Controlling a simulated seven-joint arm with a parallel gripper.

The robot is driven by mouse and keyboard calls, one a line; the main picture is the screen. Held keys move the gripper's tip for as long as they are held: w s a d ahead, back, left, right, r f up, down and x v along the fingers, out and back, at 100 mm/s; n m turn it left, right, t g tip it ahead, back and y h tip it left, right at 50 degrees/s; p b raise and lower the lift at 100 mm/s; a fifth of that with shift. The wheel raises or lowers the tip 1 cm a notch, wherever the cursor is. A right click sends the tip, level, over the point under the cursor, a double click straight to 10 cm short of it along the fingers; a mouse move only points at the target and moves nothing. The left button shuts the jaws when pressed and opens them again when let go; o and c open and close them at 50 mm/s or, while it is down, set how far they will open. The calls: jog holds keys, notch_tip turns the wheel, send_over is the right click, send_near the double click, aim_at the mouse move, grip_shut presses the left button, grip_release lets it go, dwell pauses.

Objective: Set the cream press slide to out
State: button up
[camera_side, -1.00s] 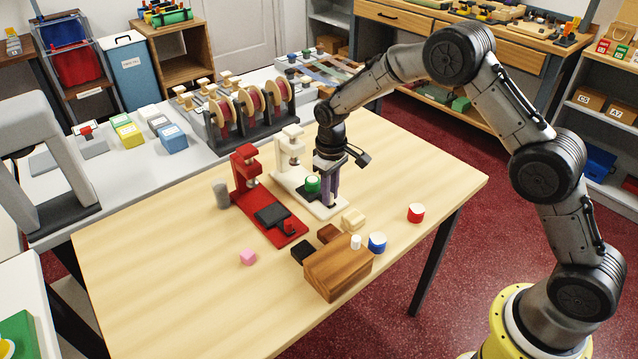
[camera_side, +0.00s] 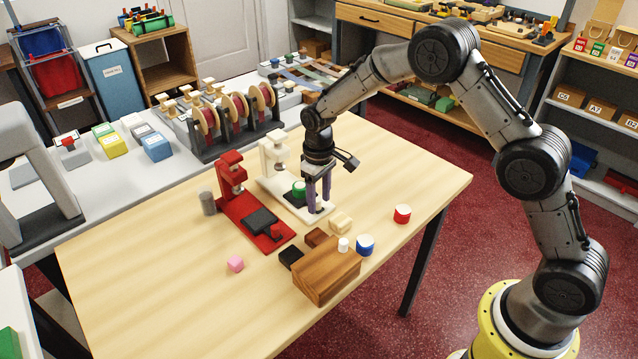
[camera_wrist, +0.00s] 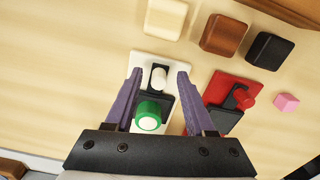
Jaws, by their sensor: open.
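The cream press (camera_side: 273,151) stands upright on its long cream base (camera_wrist: 144,62), on the table's far side. Its slide is a dark pad (camera_wrist: 168,101) with a white knob (camera_wrist: 159,78) at the front. My gripper (camera_wrist: 160,72) is open over the base. Its purple fingers stand either side of the knob, with gaps visible. In the side view the fingers (camera_side: 319,210) largely hide the knob.
A red press (camera_side: 231,172) with a dark pad and red knob stands close left. A grey cylinder (camera_side: 207,201), wooden block (camera_side: 328,278), cream block (camera_side: 341,222), blue cylinder (camera_side: 365,245) and red cylinder (camera_side: 402,214) stand around.

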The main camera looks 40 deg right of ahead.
notch_tip(320, 180, up, 14)
jog(key=shift+f, duration=0.25)
dwell(0.3)
jog(key=s+d+r+t, duration=0.3)
jog(key=s+r+t, duration=0.1)
jog(key=s+r, duration=1.15)
jog(key=s+f+m, duration=0.1)
jog(key=s+f, duration=0.2)
jog(key=s, duration=0.5)
jog(key=s+d+f+t, duration=0.1)
jog(key=s+f, duration=0.2)
jog(key=s, duration=0.6)
jog(key=shift+s+m+t, duration=0.3)
jog(key=shift+m, duration=0.1)
jog(key=shift+r, duration=0.1)
